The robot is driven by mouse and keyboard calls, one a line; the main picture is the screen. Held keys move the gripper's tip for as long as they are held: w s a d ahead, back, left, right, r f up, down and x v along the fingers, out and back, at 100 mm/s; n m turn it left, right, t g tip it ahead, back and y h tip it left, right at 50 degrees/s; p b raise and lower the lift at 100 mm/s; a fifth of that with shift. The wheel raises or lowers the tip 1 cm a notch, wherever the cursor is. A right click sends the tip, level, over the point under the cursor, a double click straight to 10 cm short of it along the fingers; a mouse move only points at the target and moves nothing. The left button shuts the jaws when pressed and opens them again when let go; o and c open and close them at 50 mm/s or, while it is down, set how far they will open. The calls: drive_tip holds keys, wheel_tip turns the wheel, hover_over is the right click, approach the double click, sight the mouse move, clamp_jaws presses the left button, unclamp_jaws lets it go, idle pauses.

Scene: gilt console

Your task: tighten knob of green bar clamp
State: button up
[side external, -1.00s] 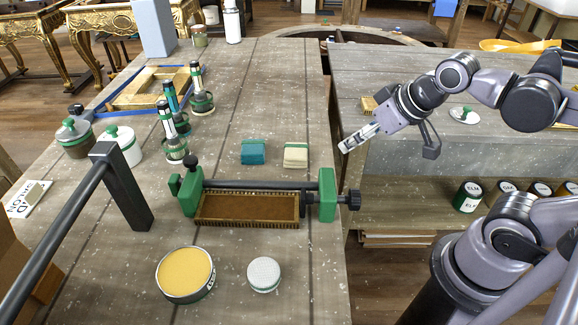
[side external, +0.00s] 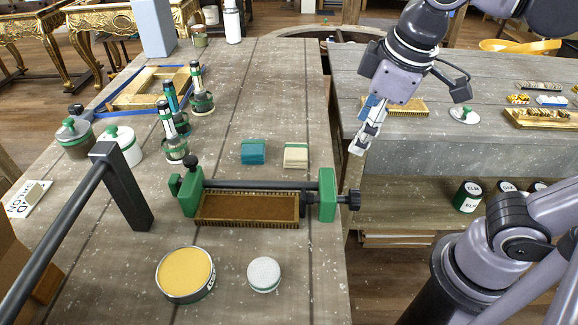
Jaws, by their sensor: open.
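The green bar clamp (side external: 327,197) lies on the wooden workbench, its dark bar running left to right behind a gilt-edged brown piece. Its black knob (side external: 355,200) sticks out at the right end, past the right green jaw and by the bench's right edge. The left green jaw (side external: 188,193) has a small black handle on top. My gripper (side external: 358,147) points down above and behind the knob, apart from it. It is open and empty, seen nearly edge-on.
A yellow-filled tin (side external: 186,273) and a white-topped jar (side external: 264,274) stand in front of the clamp. Teal (side external: 253,152) and cream (side external: 296,155) blocks lie behind it. A black bar frame (side external: 122,187) rises at left. A second bench (side external: 450,140) stands right, beyond a gap.

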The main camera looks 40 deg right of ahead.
drive_tip(key=s+a+n+g+h, duration=0.1)
drive_tip(key=s+a+n+h, duration=0.1)
drive_tip(key=s+a+n, duration=0.15)
approach(357, 195)
drive_tip(key=shift+x, duration=5.2)
drive_tip(key=c, duration=1.2)
